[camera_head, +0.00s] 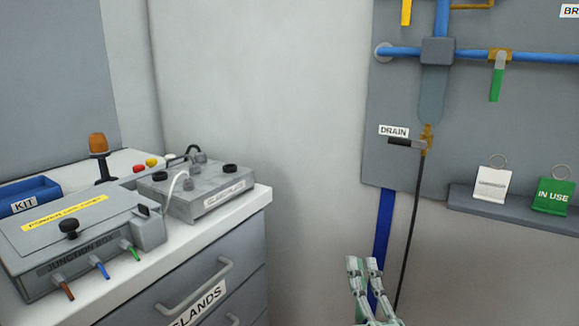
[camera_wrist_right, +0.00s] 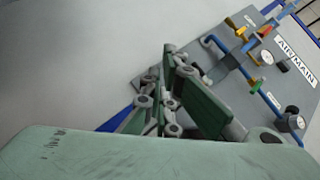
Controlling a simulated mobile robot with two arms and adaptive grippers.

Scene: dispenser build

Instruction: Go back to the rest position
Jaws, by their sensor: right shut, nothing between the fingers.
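My right gripper (camera_head: 364,264) shows at the bottom of the head view, right of centre. Its fingers point up, are shut and hold nothing. It is in front of the blue strip below the grey wall panel and touches nothing that I can see. In the right wrist view the green-padded fingers (camera_wrist_right: 185,95) are in front of the pale wall, with the panel beyond them. My left gripper is in neither view.
A counter (camera_head: 262,197) on the left carries a junction box (camera_head: 85,235), a second grey box (camera_head: 205,192), an orange lamp (camera_head: 98,144) and a blue kit tray (camera_head: 35,190). The wall panel (camera_head: 400,170) on the right has pipes, a drain valve (camera_head: 427,140) and a tag shelf (camera_head: 510,212).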

